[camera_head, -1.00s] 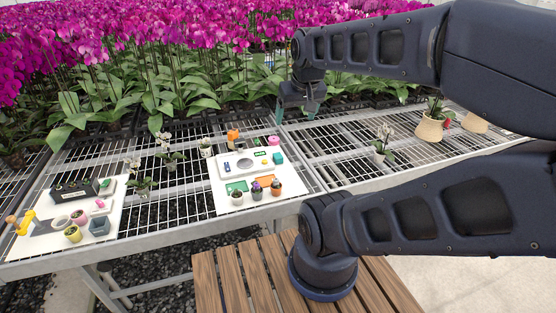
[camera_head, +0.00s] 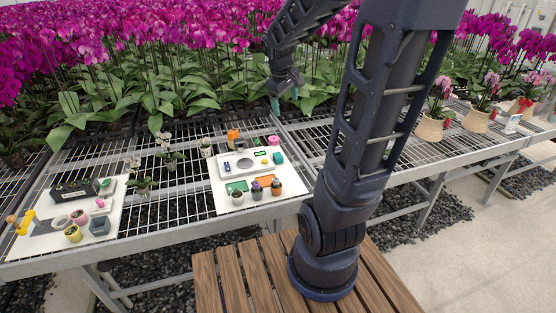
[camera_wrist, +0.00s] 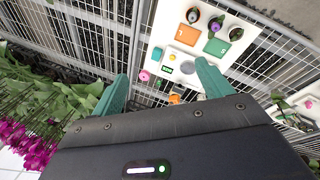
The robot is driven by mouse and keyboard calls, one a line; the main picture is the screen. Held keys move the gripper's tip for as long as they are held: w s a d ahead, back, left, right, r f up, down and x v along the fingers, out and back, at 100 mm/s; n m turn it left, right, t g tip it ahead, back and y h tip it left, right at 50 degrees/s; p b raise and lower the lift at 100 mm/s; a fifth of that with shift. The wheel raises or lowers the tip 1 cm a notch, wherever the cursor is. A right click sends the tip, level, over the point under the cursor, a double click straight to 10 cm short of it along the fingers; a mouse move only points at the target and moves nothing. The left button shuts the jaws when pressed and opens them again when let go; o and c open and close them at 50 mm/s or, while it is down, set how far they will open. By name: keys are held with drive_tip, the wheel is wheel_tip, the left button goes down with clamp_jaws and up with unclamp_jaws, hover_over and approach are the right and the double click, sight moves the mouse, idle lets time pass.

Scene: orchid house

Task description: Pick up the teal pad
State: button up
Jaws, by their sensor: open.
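The teal pad (camera_head: 236,187) is a flat green-teal rectangle lying on the white board at the front of the bench, left of an orange pad (camera_head: 263,181). In the wrist view the teal pad (camera_wrist: 217,47) lies at the upper right, beyond the fingertips. My gripper (camera_head: 285,101) hangs above the bench, behind and to the right of the board, well apart from the pad. In the wrist view its two teal fingers (camera_wrist: 162,72) are spread with nothing held between them.
Small potted plants (camera_head: 257,191) stand just in front of the pads. A white tray (camera_head: 246,170), a teal block (camera_head: 278,158), a pink item (camera_head: 274,141) and an orange item (camera_head: 233,135) are behind. Another board (camera_head: 52,245) holds pots at left. Orchids crowd the back.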

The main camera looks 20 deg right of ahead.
drive_tip(key=w+d+f+n+g+h, duration=0.15)
drive_tip(key=w+f+n, duration=0.45)
drive_tip(key=w+f, duration=0.75)
drive_tip(key=n+g, duration=0.1)
drive_tip(key=n, duration=0.5)
approach(279, 155)
drive_tip(key=shift+h, duration=0.45)
drive_tip(key=x, duration=0.5)
drive_tip(key=shift+s+a+f, duration=0.1)
drive_tip(key=shift+a+f, duration=0.05)
drive_tip(key=shift+x, duration=2.65)
drive_tip(key=shift+a, duration=0.1)
drive_tip(key=c, duration=1.1)
drive_tip(key=shift+o, duration=0.2)
